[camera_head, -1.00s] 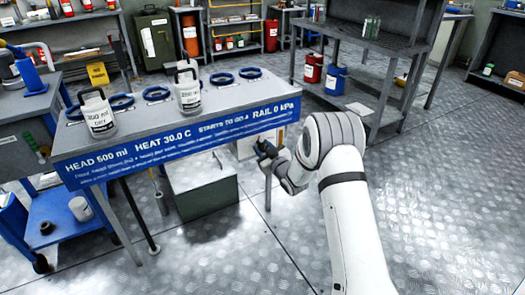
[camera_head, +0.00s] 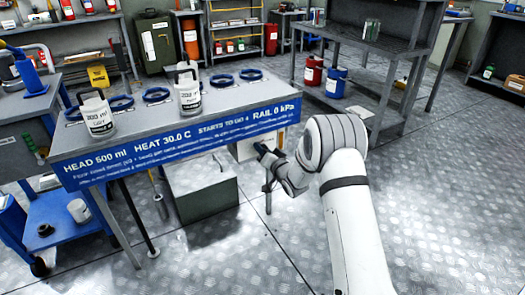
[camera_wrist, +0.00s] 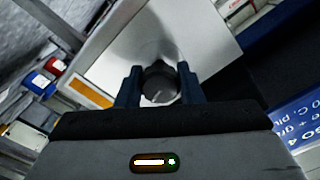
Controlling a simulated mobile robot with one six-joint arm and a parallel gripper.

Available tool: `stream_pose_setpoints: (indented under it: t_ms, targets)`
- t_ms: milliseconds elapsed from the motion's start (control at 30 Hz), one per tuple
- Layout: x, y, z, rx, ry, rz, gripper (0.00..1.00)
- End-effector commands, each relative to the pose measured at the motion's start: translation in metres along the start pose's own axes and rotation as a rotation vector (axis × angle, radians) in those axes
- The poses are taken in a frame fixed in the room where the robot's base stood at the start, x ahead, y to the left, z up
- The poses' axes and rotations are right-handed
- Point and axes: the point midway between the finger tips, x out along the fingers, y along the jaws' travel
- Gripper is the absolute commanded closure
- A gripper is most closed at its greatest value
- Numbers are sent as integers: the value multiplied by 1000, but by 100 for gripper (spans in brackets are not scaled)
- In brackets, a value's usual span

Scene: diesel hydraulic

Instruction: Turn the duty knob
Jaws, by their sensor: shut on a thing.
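The duty knob (camera_wrist: 160,82) is a dark round knob with a pale pointer line, on a light metal panel (camera_wrist: 205,35) in the wrist view. My gripper (camera_wrist: 158,88) has its two dark blue fingers on either side of the knob and is shut on it. In the head view my gripper (camera_head: 264,152) is at the right end of the bench, below the blue text strip, in front of a pale box (camera_head: 246,148). The knob itself cannot be made out in the head view.
The bench's blue strip (camera_head: 180,145) runs just above my gripper. Two white jugs, one of them a left jug (camera_head: 98,118) and the other a right jug (camera_head: 189,95), stand on the bench among blue rings. A grey shelf (camera_head: 375,40) stands behind. The floor at right is clear.

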Motion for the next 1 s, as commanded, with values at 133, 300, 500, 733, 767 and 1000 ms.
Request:
stream_pose_setpoints:
  t_ms: [133,300,500,733,767,1000]
  targets:
    - [0,-1,3,113,-7,-1,89]
    - [0,-1,3,217,-7,-1,89]
    - [0,-2,4,295,-8,-1,89]
    - [0,-2,4,330,-8,-1,89]
    - [0,-2,4,332,-8,-1,89]
    - [0,-2,4,334,-8,-1,89]
